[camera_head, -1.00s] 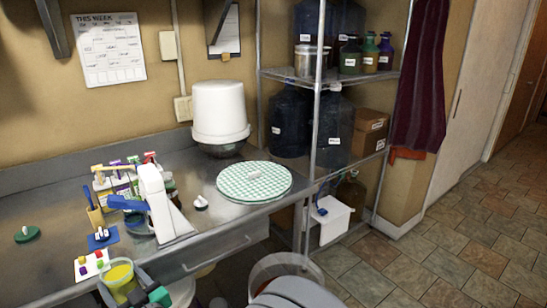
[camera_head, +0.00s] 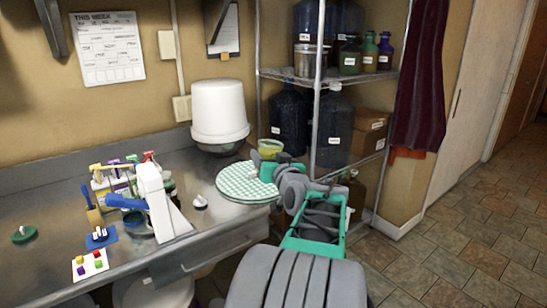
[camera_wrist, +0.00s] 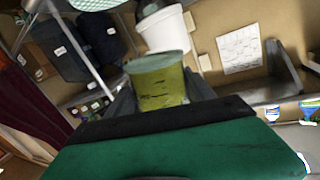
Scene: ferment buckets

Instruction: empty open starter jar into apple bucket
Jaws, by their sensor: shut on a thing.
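The starter jar (camera_head: 270,147), clear with yellow-green contents, is held over the far right side of the counter, near the shelf rack. It looks about upright, and no lid shows on it in the head view. My gripper (camera_head: 268,160) is shut on the jar, which sits between the fingers in the wrist view (camera_wrist: 158,85). A pale bucket (camera_head: 165,288) stands low under the counter's front edge, partly hidden. I cannot tell whether it is the apple bucket, as no label is readable.
A green-checked round (camera_head: 235,183) lies on the counter beside my gripper. An upturned white bucket (camera_head: 219,110) stands behind it. The wire rack (camera_head: 312,130) with dark jugs is close on the right. Bottles (camera_head: 115,180) and a white stand (camera_head: 160,205) crowd the counter's left.

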